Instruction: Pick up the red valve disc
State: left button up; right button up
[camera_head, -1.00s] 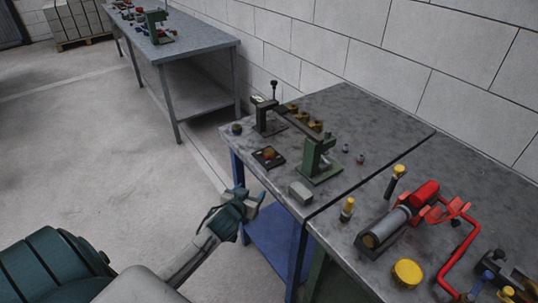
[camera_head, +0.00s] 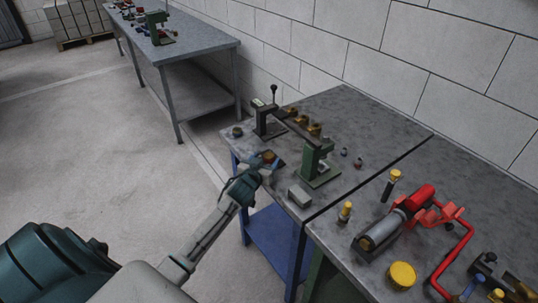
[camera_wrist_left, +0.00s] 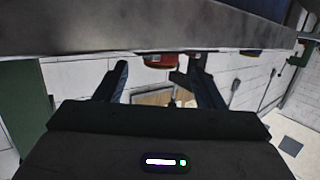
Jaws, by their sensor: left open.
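A reddish-brown disc (camera_head: 269,156) lies in a small dark tray at the near-left part of the right bench, partly hidden by my left gripper (camera_head: 264,166). The gripper is open at the bench's front edge, with its fingers reaching toward the disc. In the left wrist view, a red round piece (camera_wrist_left: 161,61) shows between and beyond the open fingertips (camera_wrist_left: 160,72), under a broad grey band. I cannot tell whether a finger touches the disc. My right gripper is not in view.
A green press (camera_head: 318,165) and a grey block (camera_head: 300,196) stand right of the gripper. A dark vise-like fixture (camera_head: 268,122) stands behind it. A red pipe assembly (camera_head: 425,205) lies farther right. The floor left of the bench is clear.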

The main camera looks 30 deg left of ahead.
pick_arm(q)
jog(key=shift+x, duration=0.9)
jog(key=shift+f, duration=0.1)
jog(key=c, duration=1.2)
